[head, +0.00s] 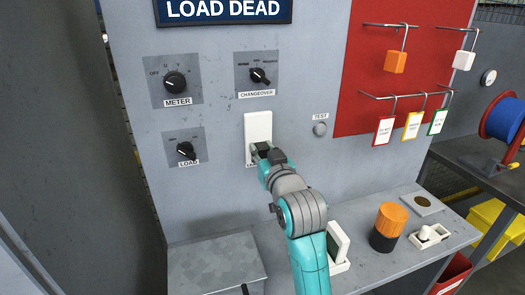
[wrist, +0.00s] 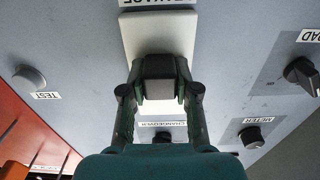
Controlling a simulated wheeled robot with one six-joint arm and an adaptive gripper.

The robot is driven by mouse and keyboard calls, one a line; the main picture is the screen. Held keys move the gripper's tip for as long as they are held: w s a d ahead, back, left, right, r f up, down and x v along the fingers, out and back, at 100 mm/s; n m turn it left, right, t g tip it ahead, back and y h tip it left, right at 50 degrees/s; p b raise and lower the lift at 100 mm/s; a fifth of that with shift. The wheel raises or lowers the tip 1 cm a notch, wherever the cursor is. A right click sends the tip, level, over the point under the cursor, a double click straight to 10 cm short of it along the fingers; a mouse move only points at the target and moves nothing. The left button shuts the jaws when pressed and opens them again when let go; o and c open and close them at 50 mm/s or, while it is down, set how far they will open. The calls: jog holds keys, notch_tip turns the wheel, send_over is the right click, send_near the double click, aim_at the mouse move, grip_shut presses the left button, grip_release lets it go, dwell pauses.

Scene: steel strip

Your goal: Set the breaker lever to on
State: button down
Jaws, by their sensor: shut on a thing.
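My gripper (head: 262,150) is at the lower part of the plate in the head view and covers the lever there. In the wrist view my gripper's fingers (wrist: 159,92) are on both sides of the lever, shut on it. The label by the plate is partly hidden, and no on or off mark can be read.
Near the breaker are the meter knob (head: 175,83), changeover knob (head: 259,76), load knob (head: 186,150) and test button (head: 320,129). Tags and padlocks hang on a red board (head: 365,75) at right. An orange and black cylinder (head: 388,225) stands on the bench ledge below.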

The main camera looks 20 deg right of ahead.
aim_at(257, 120)
notch_tip(257, 120, up, 6)
jog(key=shift+r, duration=0.25)
jog(key=c, duration=0.8)
grip_release()
jog(key=shift+c, duration=0.2)
jog(key=s, duration=1.2)
jog(key=shift+f, duration=0.15)
